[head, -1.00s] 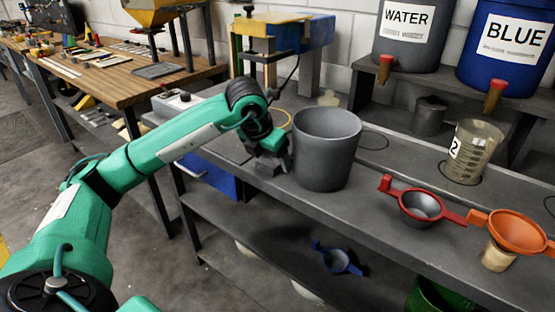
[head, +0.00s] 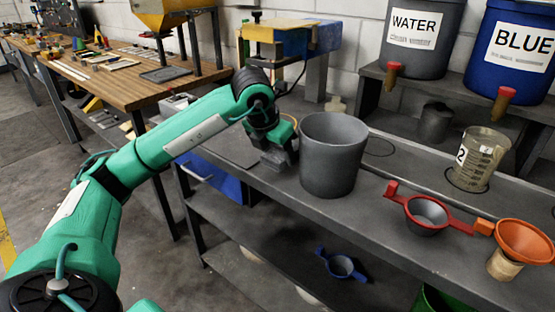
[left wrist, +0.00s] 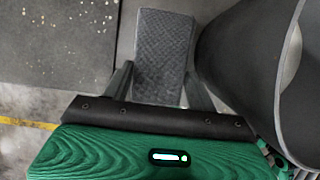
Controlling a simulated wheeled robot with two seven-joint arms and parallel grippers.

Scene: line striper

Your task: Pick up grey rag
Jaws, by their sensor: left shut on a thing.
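The grey rag (left wrist: 163,50) is a textured grey strip in the left wrist view, lying between the two fingers of my left gripper (left wrist: 160,88). My left gripper is shut on it. In the head view, my left gripper (head: 279,150) is just left of the grey bucket, with the grey rag (head: 271,160) partly visible under it. Whether the rag is clear of the bench top is hard to tell. My right gripper is not in view.
The grey bucket (head: 332,160) stands close to the right of my left gripper. A red-handled funnel (head: 427,213), an orange funnel (head: 524,240) and a clear jug (head: 480,160) stand further right on the bench. A blue funnel (head: 341,266) lies on the lower shelf.

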